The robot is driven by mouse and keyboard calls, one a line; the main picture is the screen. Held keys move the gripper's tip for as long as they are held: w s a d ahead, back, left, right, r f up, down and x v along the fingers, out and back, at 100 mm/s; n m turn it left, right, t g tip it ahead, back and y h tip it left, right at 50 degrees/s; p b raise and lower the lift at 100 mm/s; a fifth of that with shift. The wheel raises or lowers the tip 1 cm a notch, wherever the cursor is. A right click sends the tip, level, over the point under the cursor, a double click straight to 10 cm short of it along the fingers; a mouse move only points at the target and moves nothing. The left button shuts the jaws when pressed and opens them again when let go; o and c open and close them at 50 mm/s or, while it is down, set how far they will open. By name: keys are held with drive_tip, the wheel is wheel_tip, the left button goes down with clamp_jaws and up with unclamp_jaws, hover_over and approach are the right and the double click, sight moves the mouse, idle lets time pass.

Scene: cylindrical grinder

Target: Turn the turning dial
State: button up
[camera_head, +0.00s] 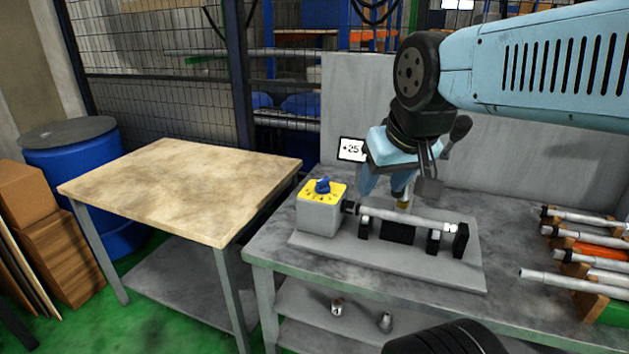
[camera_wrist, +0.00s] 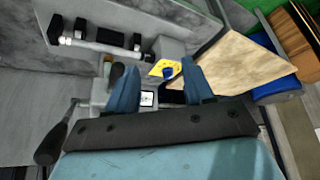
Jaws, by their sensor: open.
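The turning dial (camera_head: 322,185) is a blue knob on a yellow plate with dark marks, on top of a grey box (camera_head: 319,218) at the left end of the grinder fixture. It also shows in the wrist view (camera_wrist: 167,72), seen between my two fingers. My gripper (camera_head: 388,190) is open and empty, its blue fingers pointing down, to the right of the dial and apart from it. The fingers also show in the wrist view (camera_wrist: 157,80). A small display (camera_head: 351,149) reading "+25" stands behind the dial.
A metal shaft (camera_head: 410,218) lies across black supports right of the box. More shafts (camera_head: 580,255) lie on a rack at the far right. A bare wooden-topped table (camera_head: 180,185) stands left. A grey panel (camera_head: 500,150) rises behind the workbench.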

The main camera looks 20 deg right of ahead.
drive_tip(key=shift+o, duration=0.7)
drive_tip(key=shift+w+r, duration=0.15)
drive_tip(key=shift+w, duration=0.2)
drive_tip(key=shift+o, duration=1.4)
drive_tip(key=w+r+n+g+h, duration=0.1)
drive_tip(key=w, duration=0.6)
drive_tip(key=shift+w+r+g, duration=0.15)
drive_tip(key=shift+r+g, duration=0.1)
drive_tip(key=shift+g, duration=0.05)
drive_tip(key=n+g+y, duration=0.1)
drive_tip(key=n+g, duration=0.3)
drive_tip(key=n, duration=0.1)
hover_over(323, 178)
wheel_tip(323, 178, down, 9)
drive_tip(key=f, duration=1.3)
drive_tip(key=shift+s, duration=0.2)
drive_tip(key=c, duration=1)
drive_tip(key=shift+n, duration=0.3)
